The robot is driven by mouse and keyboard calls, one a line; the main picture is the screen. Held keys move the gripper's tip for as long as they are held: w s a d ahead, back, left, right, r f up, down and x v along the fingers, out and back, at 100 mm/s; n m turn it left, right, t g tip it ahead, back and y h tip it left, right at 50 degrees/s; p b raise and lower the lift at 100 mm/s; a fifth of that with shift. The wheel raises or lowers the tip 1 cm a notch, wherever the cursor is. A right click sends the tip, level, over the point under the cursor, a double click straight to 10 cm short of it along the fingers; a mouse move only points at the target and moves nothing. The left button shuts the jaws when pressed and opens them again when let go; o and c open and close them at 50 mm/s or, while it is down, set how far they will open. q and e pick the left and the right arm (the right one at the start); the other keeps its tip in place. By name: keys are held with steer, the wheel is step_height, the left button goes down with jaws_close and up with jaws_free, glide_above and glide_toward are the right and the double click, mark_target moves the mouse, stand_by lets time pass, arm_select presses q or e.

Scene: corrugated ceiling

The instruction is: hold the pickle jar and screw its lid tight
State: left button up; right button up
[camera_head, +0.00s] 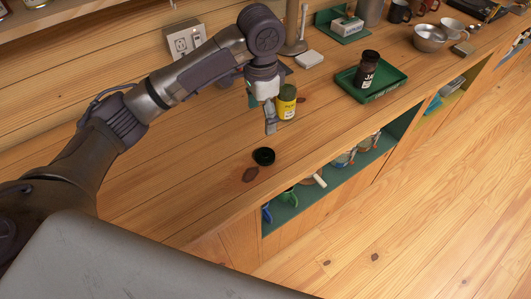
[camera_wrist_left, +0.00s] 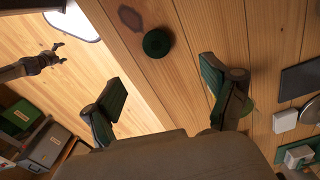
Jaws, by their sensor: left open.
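The pickle jar (camera_head: 287,104), yellow-labelled with a green body, stands upright on the wooden counter in the head view, partly behind my left gripper. A round dark green lid (camera_head: 264,156) lies on the counter nearer the front edge, apart from the jar; it also shows in the left wrist view (camera_wrist_left: 157,43). My left gripper (camera_head: 264,116) is open and points down beside the jar. In the left wrist view its fingers (camera_wrist_left: 164,88) are wide apart with nothing between them. A small dark gripper, seemingly my right one (camera_wrist_left: 58,53), shows at the left there; its jaws are unclear.
A dark jar (camera_head: 368,66) stands in a green tray (camera_head: 388,90) to the right. Metal bowls (camera_head: 430,38) and mugs stand farther back. A wooden stand (camera_head: 294,42) is behind the pickle jar. Open shelves lie below the counter edge. The counter around the lid is clear.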

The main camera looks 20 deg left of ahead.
arm_select(q)
steer(key=p, duration=0.1)
glide_above(264, 155)
steer(key=f, duration=0.7)
steer(key=shift+w+a+f, duration=0.2)
steer(key=shift+w+a, duration=0.05)
steer(key=shift+a, duration=0.05)
steer(key=shift+f, duration=0.65)
steer(key=shift+s+d+f+p, duration=0.1)
steer(key=shift+d+f+p, duration=0.05)
steer(key=shift+f+p, duration=0.25)
steer(key=f, duration=0.2)
steer(key=f+p, duration=0.1)
steer(key=shift+s+d+f, duration=0.15)
steer(key=shift+d+f, duration=0.1)
steer(key=shift+f, duration=0.45)
steer(key=c, duration=0.8)
